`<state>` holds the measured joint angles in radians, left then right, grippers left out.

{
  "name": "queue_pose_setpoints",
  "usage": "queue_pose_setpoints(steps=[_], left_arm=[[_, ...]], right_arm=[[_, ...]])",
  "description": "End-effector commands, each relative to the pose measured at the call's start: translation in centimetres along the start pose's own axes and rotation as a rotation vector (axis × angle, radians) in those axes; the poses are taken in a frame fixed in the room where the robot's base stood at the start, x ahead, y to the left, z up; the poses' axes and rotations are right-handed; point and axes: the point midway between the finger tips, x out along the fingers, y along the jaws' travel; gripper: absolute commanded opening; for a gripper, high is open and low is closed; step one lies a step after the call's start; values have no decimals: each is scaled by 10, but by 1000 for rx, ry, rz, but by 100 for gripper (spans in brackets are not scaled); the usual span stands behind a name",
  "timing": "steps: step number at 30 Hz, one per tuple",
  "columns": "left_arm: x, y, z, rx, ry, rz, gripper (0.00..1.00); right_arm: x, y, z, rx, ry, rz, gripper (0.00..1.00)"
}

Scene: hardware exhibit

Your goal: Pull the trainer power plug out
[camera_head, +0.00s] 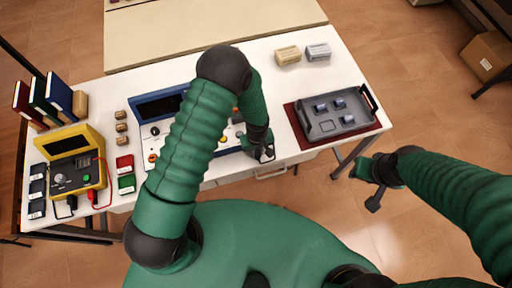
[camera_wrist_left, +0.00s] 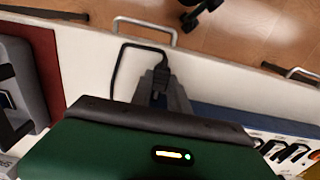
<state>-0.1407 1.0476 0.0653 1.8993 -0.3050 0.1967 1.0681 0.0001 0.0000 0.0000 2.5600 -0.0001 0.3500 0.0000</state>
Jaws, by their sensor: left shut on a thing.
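The trainer (camera_head: 160,130) is a blue and white console with a dark screen, partly hidden behind my left arm. Its blue edge and white panel (camera_wrist_left: 270,118) show at the right in the wrist view. My left gripper (camera_head: 266,154) is at the table's front edge, right of the trainer. In the wrist view its fingers (camera_wrist_left: 161,92) are shut on the black power plug (camera_wrist_left: 160,72). The plug's cable loops up and to the left. The plug's far end is hidden, so I cannot tell whether it is seated. My right gripper (camera_head: 371,182) hangs beyond the table, its jaws unclear.
A grey tray (camera_head: 312,132) with blue-grey parts lies on a dark red mat to the right. A yellow meter (camera_head: 75,143), several books and small blocks stand at the left. Drawer handles (camera_wrist_left: 145,26) run along the table front.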

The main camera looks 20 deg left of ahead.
Motion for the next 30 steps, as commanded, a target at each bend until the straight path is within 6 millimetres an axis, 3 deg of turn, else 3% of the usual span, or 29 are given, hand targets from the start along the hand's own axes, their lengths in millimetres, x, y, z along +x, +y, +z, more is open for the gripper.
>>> queue_pose_setpoints(steps=[2, 3, 8, 16, 20, 23, 30], left_arm=[[2, 0, 7, 5, -12, -3, 0], [2, 0, 7, 5, -12, -4, 25], [2, 0, 6, 3, -10, -4, 44], [1, 0, 3, 2, -8, -3, 44], [-9, 1, 2, 1, -5, -1, 44], [-30, 1, 2, 2, -3, 1, 44], [-101, 3, 3, 1, -2, 0, 44]], right_arm=[[0, 0, 0, 0, 0, 0, 36], [0, 0, 0, 0, 0, 0, 36], [0, 0, 0, 0, 0, 0, 36], [0, 0, 0, 0, 0, 0, 36], [2, 0, 0, 0, 0, 0, 36], [5, 0, 1, 0, 0, 0, 36], [13, 0, 3, 0, 0, 0, 36]])
